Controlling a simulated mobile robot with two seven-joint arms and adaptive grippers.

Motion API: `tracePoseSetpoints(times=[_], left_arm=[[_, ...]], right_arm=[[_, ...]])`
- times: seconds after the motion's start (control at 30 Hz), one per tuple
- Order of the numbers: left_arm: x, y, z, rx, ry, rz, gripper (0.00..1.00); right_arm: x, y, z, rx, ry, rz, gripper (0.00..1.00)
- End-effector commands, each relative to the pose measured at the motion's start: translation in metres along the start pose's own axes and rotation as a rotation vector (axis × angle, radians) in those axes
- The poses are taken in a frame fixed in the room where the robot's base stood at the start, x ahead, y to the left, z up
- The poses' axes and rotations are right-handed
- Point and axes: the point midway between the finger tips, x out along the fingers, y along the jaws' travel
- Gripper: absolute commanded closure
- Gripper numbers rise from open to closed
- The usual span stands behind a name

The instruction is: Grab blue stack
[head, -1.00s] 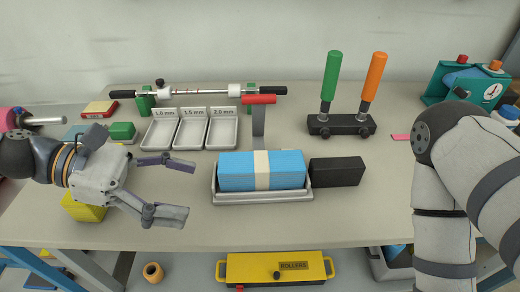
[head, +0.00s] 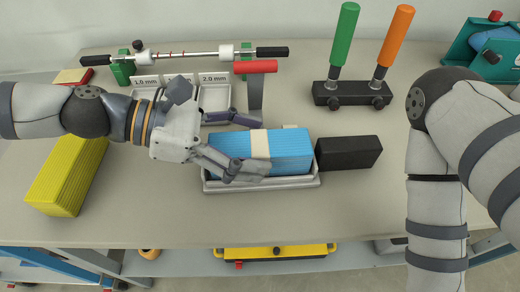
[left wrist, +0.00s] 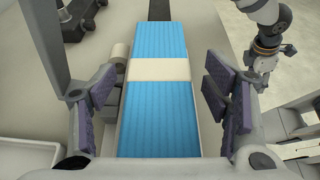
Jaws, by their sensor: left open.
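The blue stack (head: 288,148) has a cream band around its middle and lies in a shallow grey tray (head: 262,184). My left gripper (head: 257,145) is open at the stack's left end, with one finger on the far side and one on the near side. In the left wrist view the stack (left wrist: 158,125) runs lengthwise between the spread, purple-padded fingers of the left gripper (left wrist: 166,105). I see no finger pressing on it. My right arm stands at the right in the head view, but its gripper is out of view.
A black block (head: 348,152) stands close to the stack's right end. A red-handled upright tool (head: 255,85) stands behind the tray. A yellow block (head: 68,175) lies at the left. Green and orange handles (head: 345,35) rise from a black base at the back.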

Motion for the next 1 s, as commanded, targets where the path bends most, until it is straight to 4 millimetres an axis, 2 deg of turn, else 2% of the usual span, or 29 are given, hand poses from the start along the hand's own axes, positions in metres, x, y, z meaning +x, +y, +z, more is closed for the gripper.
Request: tracePoseSetpoints(times=[0.23, 0.47, 0.53, 0.57, 0.8, 0.87, 1.0], left_arm=[[0.004, 0.0, 0.0, 0.002, -0.001, 0.001, 0.3], [0.003, 0.0, 0.0, 0.002, 0.0, 0.001, 0.82], [0.003, 0.0, 0.0, 0.001, 0.0, 0.001, 0.83], [0.003, 0.0, 0.0, 0.002, 0.0, 0.001, 0.87], [0.002, 0.001, 0.004, 0.004, 0.0, 0.002, 0.87], [-0.001, 0.001, 0.01, 0.006, 0.0, 0.003, 0.87], [-0.012, -0.001, 0.038, 0.017, 0.0, 0.005, 0.87]], right_arm=[[0.001, 0.0, 0.0, 0.0, -0.002, 0.0, 0.49], [0.001, 0.0, 0.0, 0.0, -0.002, 0.0, 0.49], [0.001, 0.0, 0.0, 0.0, -0.002, 0.0, 0.49], [0.001, 0.0, 0.0, 0.0, -0.002, 0.0, 0.49], [-0.001, 0.0, -0.001, -0.001, 0.002, 0.0, 0.49], [-0.003, 0.0, -0.002, -0.001, 0.009, 0.0, 0.49], [-0.015, -0.001, -0.008, 0.0, 0.041, -0.002, 0.49]])
